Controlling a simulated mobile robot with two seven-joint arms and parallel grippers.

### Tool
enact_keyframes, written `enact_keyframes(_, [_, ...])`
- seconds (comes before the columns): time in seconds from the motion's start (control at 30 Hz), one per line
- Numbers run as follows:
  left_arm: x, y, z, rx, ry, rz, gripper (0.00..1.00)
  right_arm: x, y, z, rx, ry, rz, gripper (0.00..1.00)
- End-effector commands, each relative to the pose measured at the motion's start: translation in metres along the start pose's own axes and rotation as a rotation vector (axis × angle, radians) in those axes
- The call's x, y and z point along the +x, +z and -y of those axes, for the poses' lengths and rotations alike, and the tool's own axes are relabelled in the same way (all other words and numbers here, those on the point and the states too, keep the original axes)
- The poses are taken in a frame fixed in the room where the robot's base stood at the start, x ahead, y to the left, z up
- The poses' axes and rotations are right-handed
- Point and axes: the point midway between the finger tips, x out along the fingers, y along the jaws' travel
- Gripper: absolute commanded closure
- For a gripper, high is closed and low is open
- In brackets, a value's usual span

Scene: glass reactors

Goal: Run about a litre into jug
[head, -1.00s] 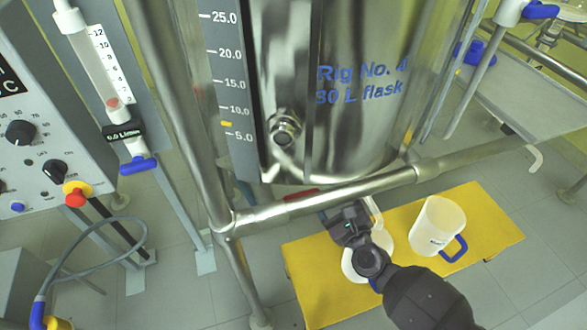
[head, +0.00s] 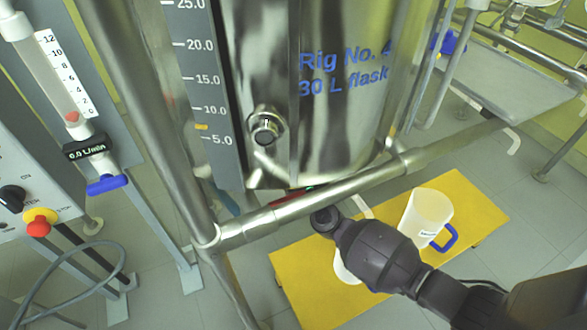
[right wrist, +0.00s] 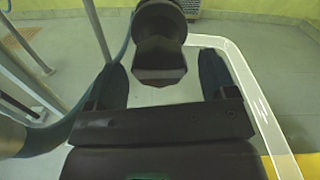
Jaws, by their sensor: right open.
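The white jug (head: 424,212) with a blue handle stands upright on the yellow platform. A second white vessel (head: 343,268) stands on the platform to its left, mostly hidden by my right arm. The steel 30 L flask (head: 335,110) hangs above and behind. My right arm reaches in below the flask, and its gripper is hidden in the head view. In the right wrist view my right gripper (right wrist: 162,72) is open. A dark knob-like part (right wrist: 158,58), perhaps a valve handle, lies between its fingers; I cannot tell whether they touch. My left gripper is out of view.
A steel frame tube (head: 300,207) crosses in front of the flask's base. The yellow platform (head: 470,200) has bare room around the jug. A flowmeter with a blue valve handle (head: 107,184) and a control box with a red button (head: 39,226) stand at the left.

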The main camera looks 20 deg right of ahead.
Motion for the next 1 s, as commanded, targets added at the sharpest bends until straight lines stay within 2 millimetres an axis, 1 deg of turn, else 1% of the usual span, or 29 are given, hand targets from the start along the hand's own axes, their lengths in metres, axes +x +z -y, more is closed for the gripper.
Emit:
enact_keyframes(0.1, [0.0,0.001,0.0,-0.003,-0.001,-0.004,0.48,0.01,-0.002,0.0,-0.001,0.001,-0.002,0.22])
enact_keyframes(0.2, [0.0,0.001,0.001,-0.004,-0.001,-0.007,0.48,0.015,-0.001,0.0,-0.001,0.0,-0.001,0.22])
enact_keyframes(0.53, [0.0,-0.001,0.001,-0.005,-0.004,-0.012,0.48,0.017,0.0,0.0,-0.001,0.0,-0.001,0.22])
enact_keyframes(0.83, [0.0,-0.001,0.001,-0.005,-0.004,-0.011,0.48,0.016,0.0,0.0,-0.001,0.0,0.0,0.68])
enact_keyframes(0.87, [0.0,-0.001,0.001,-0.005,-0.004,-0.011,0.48,0.016,0.0,0.0,-0.001,0.0,-0.001,0.71])
enact_keyframes(1.0, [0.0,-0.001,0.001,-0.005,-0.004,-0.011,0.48,0.016,0.0,0.0,-0.007,-0.001,0.0,0.71])
